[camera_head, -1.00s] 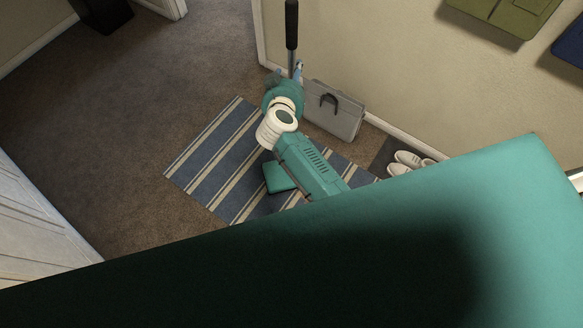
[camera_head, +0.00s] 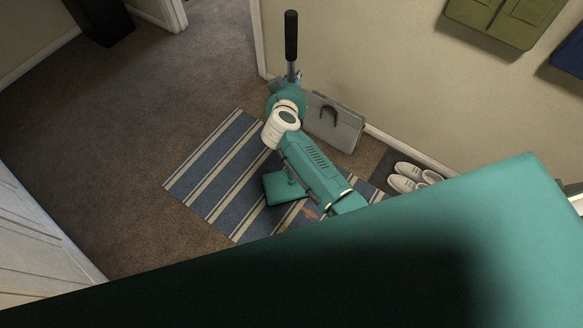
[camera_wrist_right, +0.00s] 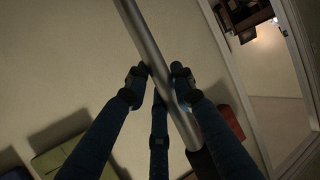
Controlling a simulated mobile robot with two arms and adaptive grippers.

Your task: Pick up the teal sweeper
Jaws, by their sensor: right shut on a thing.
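The sweeper's black handle grip (camera_head: 291,36) and grey pole stand upright in the head view. A teal block on the rug, which looks like the sweeper's head (camera_head: 283,188), shows partly behind my right arm. The arm hides the pole between them. My right gripper (camera_head: 297,77) is at the upper pole, mostly hidden behind its own wrist. In the right wrist view its dark blue fingers (camera_wrist_right: 164,78) are shut around the grey pole (camera_wrist_right: 147,42), which runs diagonally between them. My left gripper is not in view.
A blue and cream striped rug (camera_head: 215,165) lies on the brown carpet (camera_head: 130,140). A grey case (camera_head: 335,125) leans against the wall right beside the pole. White shoes (camera_head: 404,184) sit on a dark mat at right. Open carpet lies to the left.

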